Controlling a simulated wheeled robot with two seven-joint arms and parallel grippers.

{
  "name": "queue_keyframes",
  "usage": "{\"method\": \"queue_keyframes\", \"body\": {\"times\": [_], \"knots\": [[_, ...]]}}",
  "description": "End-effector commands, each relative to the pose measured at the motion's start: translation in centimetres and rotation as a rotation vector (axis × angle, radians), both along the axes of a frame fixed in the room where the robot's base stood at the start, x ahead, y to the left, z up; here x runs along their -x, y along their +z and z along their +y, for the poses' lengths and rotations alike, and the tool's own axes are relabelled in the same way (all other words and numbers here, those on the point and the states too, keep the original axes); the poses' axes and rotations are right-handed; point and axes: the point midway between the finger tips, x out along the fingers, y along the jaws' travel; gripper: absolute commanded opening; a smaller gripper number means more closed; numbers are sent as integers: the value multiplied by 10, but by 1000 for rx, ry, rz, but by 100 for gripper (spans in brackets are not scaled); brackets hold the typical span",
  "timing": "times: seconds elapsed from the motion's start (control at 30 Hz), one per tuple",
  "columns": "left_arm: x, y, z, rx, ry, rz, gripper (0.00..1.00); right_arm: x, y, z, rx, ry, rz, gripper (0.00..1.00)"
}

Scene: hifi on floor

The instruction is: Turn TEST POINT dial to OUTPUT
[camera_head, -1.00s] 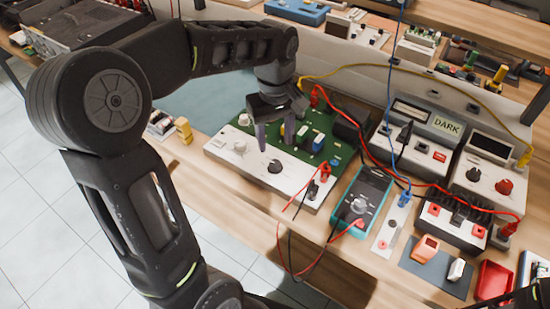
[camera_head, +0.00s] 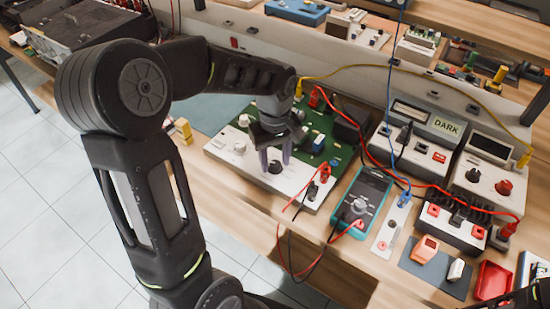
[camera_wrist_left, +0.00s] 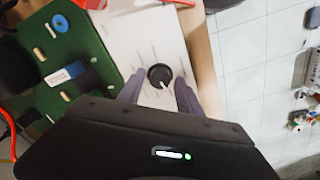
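The white panel (camera_head: 228,158) with the green circuit board lies on the bench. A black round dial (camera_head: 275,168) with a white pointer line sits on its white strip. In the left wrist view the dial (camera_wrist_left: 160,76) has its pointer line toward the lower right; the markings around it are too small to read. My left gripper (camera_head: 275,163) is open, with its fingers pointing down on either side of the dial. In the wrist view the fingertips (camera_wrist_left: 158,84) flank it with visible gaps; I cannot tell their exact height.
A teal multimeter (camera_head: 362,203) lies further right. The bench's front edge is close below the panel.

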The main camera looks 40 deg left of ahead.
Motion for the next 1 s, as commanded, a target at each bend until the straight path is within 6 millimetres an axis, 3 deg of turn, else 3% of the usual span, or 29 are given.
{"method": "queue_keyframes", "body": {"times": [0.5,1.0], "knots": [[0,0,0,0,0,0,0,0,0,0,0,0,0,43],[0,0,0,0,-36,0,0,0,0,0,0,0,0,43]]}}
